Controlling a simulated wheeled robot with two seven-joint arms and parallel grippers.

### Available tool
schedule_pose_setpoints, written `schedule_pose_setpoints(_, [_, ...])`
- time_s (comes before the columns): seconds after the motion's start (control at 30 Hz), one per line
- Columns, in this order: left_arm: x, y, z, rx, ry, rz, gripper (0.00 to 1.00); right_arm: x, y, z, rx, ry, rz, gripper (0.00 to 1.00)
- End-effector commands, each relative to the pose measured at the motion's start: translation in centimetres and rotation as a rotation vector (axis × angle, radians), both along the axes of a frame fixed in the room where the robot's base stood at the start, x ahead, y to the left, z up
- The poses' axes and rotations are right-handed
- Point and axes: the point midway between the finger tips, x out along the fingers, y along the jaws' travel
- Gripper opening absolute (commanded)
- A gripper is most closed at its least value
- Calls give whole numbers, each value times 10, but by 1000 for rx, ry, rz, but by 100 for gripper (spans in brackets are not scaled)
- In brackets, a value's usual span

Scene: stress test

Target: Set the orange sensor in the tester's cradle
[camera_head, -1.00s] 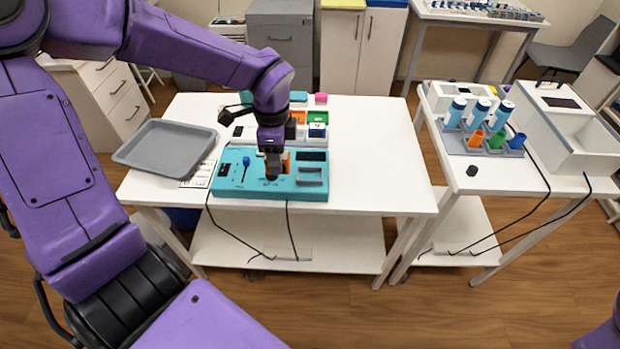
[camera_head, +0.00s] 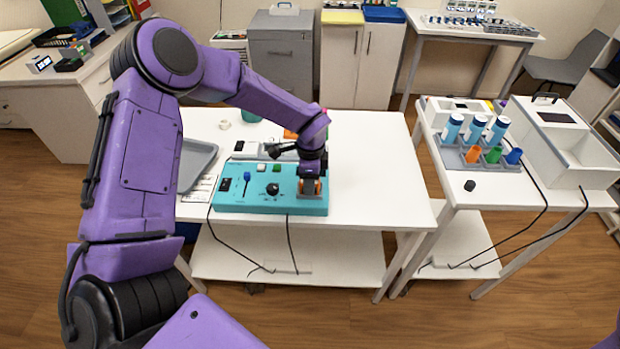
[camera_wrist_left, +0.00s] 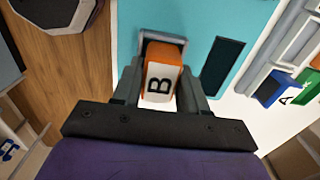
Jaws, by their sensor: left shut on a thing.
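The teal tester (camera_head: 250,207) lies near the front edge of the middle table, with a black knob and a blue lever on top. My left gripper (camera_head: 311,184) is at its right end, pointing down. In the left wrist view the gripper (camera_wrist_left: 160,75) is shut on the orange sensor (camera_wrist_left: 152,58), which carries a white label with a black B. The cradle's grey rim (camera_wrist_left: 164,38) shows just past the sensor's far end. The sensor is at the cradle, but how deep it sits is hidden. My right gripper is out of view.
A grey tray (camera_head: 193,160) lies left of the tester, partly behind my arm. In the wrist view a dark slot (camera_wrist_left: 221,66) and a grey holder with a blue block (camera_wrist_left: 276,88) are to the right. The table right of the tester is clear.

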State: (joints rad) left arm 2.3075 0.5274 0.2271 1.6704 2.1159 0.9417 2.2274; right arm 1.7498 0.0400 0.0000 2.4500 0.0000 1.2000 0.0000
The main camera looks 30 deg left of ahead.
Motion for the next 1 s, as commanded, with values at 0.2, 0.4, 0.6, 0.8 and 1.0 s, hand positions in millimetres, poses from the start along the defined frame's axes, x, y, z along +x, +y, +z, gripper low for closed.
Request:
schedule_pose_setpoints(0.2, [0,0,-3,0,0,0,10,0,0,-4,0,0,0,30])
schedule_pose_setpoints(0.4, [0,0,-3,0,0,-1,68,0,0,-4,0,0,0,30])
schedule_pose_setpoints(0.6, [0,0,-3,1,1,-1,68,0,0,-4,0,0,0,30])
schedule_pose_setpoints(0.8, [2,-1,16,1,-5,-2,68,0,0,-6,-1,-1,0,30])
schedule_pose_setpoints(1.0, [2,-1,68,0,-7,-1,68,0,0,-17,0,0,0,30])
